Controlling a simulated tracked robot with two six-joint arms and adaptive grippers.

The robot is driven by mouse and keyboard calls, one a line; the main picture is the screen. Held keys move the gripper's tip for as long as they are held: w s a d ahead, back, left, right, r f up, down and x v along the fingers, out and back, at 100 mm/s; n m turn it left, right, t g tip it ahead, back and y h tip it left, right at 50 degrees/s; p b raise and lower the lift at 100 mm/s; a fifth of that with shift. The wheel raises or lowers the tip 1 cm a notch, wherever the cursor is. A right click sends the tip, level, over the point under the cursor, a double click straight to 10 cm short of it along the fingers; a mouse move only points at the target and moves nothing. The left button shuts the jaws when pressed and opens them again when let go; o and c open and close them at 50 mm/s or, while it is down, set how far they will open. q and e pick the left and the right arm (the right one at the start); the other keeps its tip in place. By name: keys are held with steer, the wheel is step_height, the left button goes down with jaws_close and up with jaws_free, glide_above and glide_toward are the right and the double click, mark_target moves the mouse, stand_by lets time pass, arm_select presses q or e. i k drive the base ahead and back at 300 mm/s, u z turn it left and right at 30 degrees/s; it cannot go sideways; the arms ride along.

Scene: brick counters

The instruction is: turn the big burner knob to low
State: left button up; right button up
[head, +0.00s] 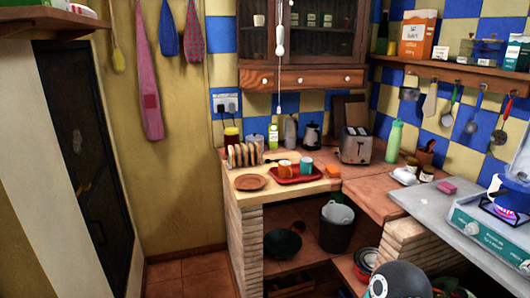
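A teal and white stove (492,243) stands on the grey counter at the right edge, partly cut off by the frame. A pale round knob (472,228) sits on the left of its front panel. Part of another knob (525,267) shows at the right edge. I cannot tell which knob serves the big burner, nor read their settings. Neither of my grippers can be made out in this view.
Utensils (473,122) hang from the shelf above. A toaster (356,145) and red tray (300,176) are farther back.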

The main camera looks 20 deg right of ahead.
mark_target(475, 227)
steer(key=z, duration=0.45)
steer(key=i, duration=1.05)
steer(key=z, duration=0.75)
steer(key=k, duration=0.75)
steer(key=z, duration=0.2)
steer(key=i, duration=0.85)
steer(key=u, duration=0.1)
